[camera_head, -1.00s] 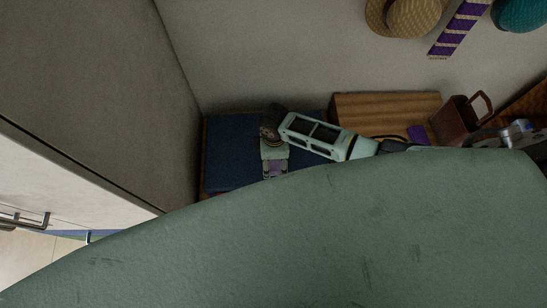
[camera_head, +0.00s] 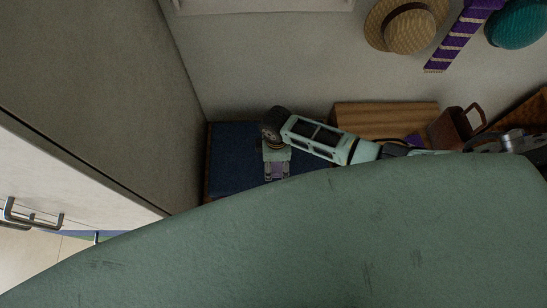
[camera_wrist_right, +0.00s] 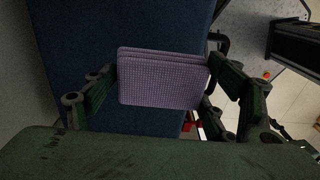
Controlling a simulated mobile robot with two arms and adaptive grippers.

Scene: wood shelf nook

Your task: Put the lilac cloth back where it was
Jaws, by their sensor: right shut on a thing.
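The lilac cloth (camera_wrist_right: 162,82) is a folded, waffle-textured pad. In the right wrist view it sits between the fingers of my right gripper (camera_wrist_right: 160,90), which is shut on it. In the head view my right gripper (camera_head: 277,172) hangs over the dark blue seat pad (camera_head: 230,165), with a small lilac patch of the cloth showing between its fingers. The pad also fills the background behind the cloth in the right wrist view (camera_wrist_right: 85,35). I cannot tell whether the cloth touches the pad. My left gripper is not in view.
A wooden box (camera_head: 385,120) and a brown handled bag (camera_head: 453,128) stand right of the pad. A straw hat (camera_head: 405,25), a purple striped scarf (camera_head: 460,40) and a teal hat (camera_head: 517,25) are above. A grey wall panel (camera_head: 90,90) borders the pad's left side.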

